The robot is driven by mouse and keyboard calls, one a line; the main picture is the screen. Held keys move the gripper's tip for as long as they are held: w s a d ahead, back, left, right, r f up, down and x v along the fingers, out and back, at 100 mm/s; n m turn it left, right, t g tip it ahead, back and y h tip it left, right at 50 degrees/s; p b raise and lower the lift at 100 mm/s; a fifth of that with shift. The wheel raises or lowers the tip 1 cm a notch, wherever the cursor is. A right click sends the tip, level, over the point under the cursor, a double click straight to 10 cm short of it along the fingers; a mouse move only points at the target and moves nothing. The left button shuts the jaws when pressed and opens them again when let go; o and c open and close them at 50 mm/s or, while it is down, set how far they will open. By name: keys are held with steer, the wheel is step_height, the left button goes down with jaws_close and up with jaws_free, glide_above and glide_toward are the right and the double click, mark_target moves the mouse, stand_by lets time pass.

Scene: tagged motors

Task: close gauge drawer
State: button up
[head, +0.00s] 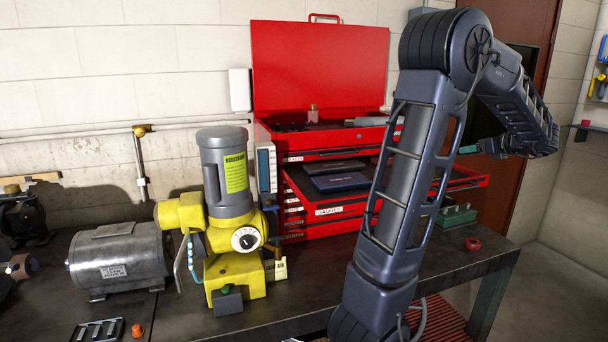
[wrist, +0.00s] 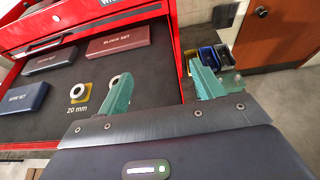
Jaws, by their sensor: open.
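The gauge drawer is pulled out of the red tool chest; its front (head: 335,210) carries a GAUGES label in the head view. In the wrist view its dark lining (wrist: 95,75) holds a block set case (wrist: 118,41), a grey case (wrist: 50,61), a navy case (wrist: 24,97) and a ring gauge on a yellow base (wrist: 79,98) marked 20 mm. My gripper (wrist: 162,82) is open with nothing between its green fingers. Its left finger appears over the drawer's right part, its right finger beyond the right wall. Contact cannot be told. My arm hides part of the drawer in the head view.
The chest lid (head: 318,65) stands open. A yellow machine (head: 235,240) stands left of the drawer, with a grey motor (head: 120,262) farther left on the dark workbench (head: 180,318). A green block (head: 456,216) and red ring (head: 473,244) lie at the right. Floor is clear beyond the bench.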

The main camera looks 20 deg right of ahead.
steer(key=c, duration=0.7)
steer(key=shift+r, duration=0.3)
steer(key=c, duration=0.4)
step_height(320, 180, up, 4)
steer(key=shift+r, duration=0.1)
jaws_close()
steer(key=s+a+t, duration=0.2)
steer(key=s+a, duration=0.4)
steer(key=s, duration=0.5)
steer(key=s+a+t, duration=0.2)
steer(key=s+a, duration=0.3)
steer(key=s, duration=0.7)
step_height(320, 180, down, 16)
steer(key=w, duration=1.4)
steer(key=shift+w, duration=0.4)
